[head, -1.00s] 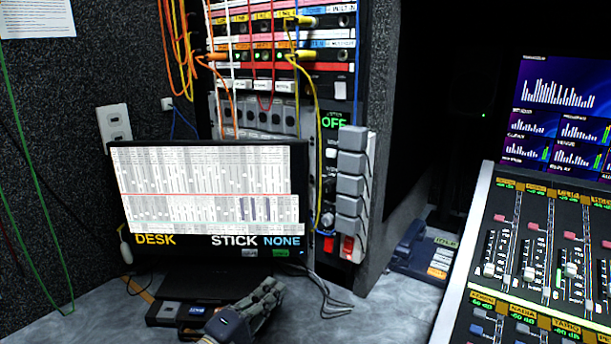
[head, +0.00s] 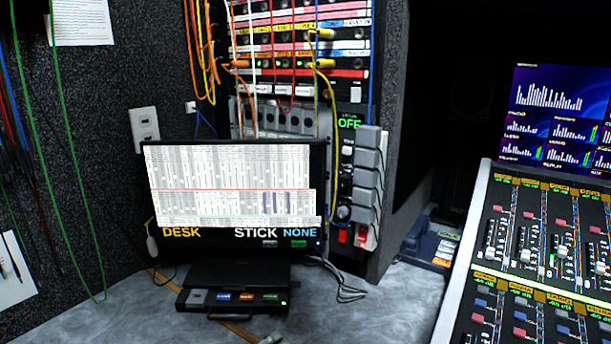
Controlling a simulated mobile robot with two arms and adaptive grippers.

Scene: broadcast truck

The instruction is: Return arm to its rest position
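Only a small grey piece, which looks like the tip of my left gripper (head: 270,339), shows at the bottom edge in the head view. The rest of that gripper and its arm are out of the picture, so its opening is hidden. It is just in front of the desk unit with coloured slots (head: 232,301), apart from it in the picture. My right gripper is not in view.
A monitor (head: 232,233) reading DESK, STICK and NONE stands behind the slot unit. A patch rack (head: 300,60) with hanging cables rises behind it. A mixing console (head: 545,240) fills the right side. Grey desktop (head: 385,310) between them is clear.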

